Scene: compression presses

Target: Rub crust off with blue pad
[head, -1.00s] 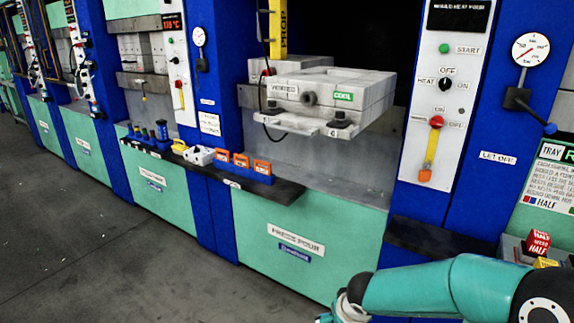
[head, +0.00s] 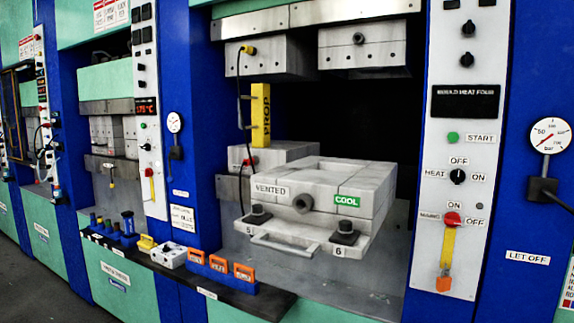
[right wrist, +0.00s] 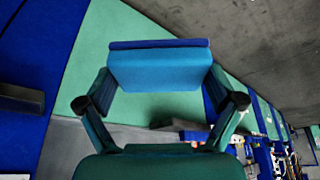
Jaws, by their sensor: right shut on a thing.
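The blue pad (right wrist: 160,68) is between the fingers of my right gripper (right wrist: 162,92) in the right wrist view. The gripper is shut on it, one finger at each end. The grey mould (head: 318,192), labelled VENTED and COOL, sits on the open press in the head view. Its front plate has a handle and dark knobs. I cannot make out any crust at this distance. Neither of my grippers shows in the head view now, and the left gripper is in no view.
A yellow PROP post (head: 261,115) stands at the left of the press opening, under the raised upper blocks (head: 362,45). A dark shelf (head: 235,297) holds orange-handled pieces (head: 219,264) and other small tools. A control panel (head: 458,160) and a gauge (head: 549,136) are at the right.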

